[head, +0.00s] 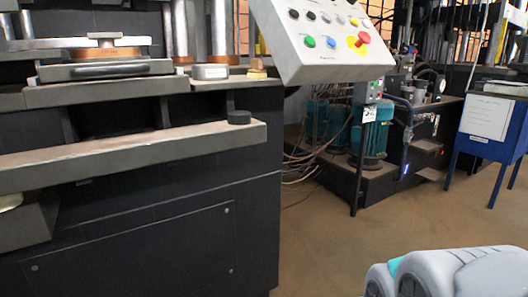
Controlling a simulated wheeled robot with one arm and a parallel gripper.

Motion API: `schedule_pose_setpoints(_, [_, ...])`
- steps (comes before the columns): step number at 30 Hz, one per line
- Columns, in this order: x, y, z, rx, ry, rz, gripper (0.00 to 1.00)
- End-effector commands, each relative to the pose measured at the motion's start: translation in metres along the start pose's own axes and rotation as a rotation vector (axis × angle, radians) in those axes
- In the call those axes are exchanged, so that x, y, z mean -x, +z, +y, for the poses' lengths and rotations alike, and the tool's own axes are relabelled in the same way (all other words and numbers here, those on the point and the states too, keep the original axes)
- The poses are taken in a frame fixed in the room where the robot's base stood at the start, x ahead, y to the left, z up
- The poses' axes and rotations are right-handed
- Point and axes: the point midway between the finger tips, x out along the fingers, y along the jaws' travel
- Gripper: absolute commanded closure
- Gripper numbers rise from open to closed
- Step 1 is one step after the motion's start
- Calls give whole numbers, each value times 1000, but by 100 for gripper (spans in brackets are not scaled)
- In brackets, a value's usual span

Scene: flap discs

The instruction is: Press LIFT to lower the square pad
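A pale grey control panel (310,62) tilts at the top centre. It bears a row of small dark and light buttons along its upper part, a green button (309,42), a blue button (330,42) and a red mushroom button (362,39) on yellow. The labels are too small to read, so I cannot tell which button is LIFT. At the left, the press holds a flat grey plate (105,70) with a copper-coloured round piece above it. I cannot tell which part is the square pad. My gripper is not in view; only a grey-white part of my arm shows at bottom right.
The dark press body (150,235) fills the left, with a long ledge (130,152) jutting forward. Teal motors (372,130) and cables stand behind the panel. A blue stand (487,118) is at the right. Brown floor (350,235) is clear in the middle.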

Motion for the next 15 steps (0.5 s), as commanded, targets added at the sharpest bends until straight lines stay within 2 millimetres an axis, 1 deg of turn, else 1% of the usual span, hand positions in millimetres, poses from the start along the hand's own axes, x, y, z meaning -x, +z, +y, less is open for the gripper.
schedule_pose_setpoints(3, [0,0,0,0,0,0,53])
schedule_pose_setpoints(15, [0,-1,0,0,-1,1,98])
